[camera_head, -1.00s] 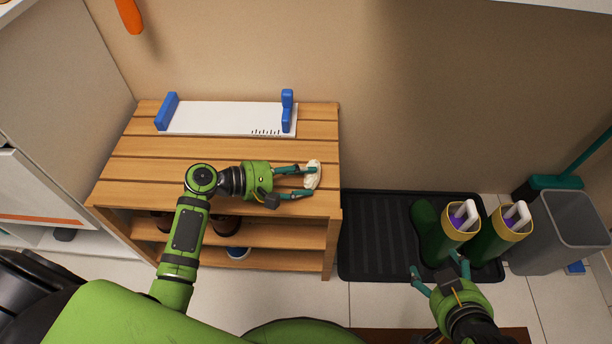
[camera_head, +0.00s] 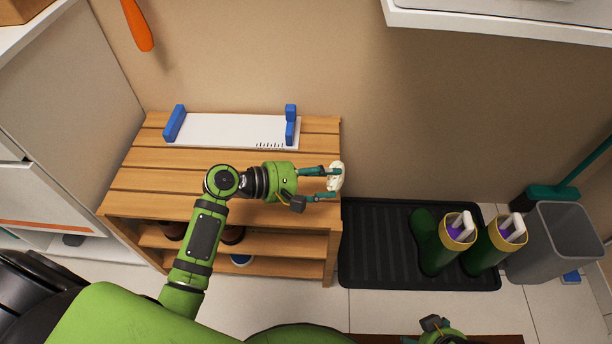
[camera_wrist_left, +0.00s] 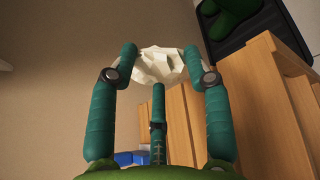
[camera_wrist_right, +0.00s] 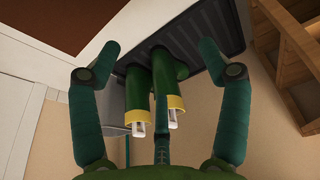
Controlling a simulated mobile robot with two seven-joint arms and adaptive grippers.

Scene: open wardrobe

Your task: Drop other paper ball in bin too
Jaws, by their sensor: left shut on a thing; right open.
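A crumpled white paper ball (camera_head: 336,177) is between the fingertips of my left gripper (camera_head: 328,182), at the right end of the slatted wooden rack. In the left wrist view the paper ball (camera_wrist_left: 160,66) is pinched between both fingers. My right gripper (camera_wrist_right: 158,62) is open and empty in its wrist view; only part of its arm shows at the bottom of the head view. The grey bin (camera_head: 556,240) stands on the floor at the far right. The part of its inside that shows has no paper ball I can make out.
The wooden rack (camera_head: 150,181) carries a white board with blue ends (camera_head: 235,130). Green boots (camera_head: 430,245) with yellow rims stand on a black tray (camera_head: 375,245) between rack and bin. A white shelf (camera_head: 500,22) juts in at top right. A teal broom (camera_head: 550,194) leans behind the bin.

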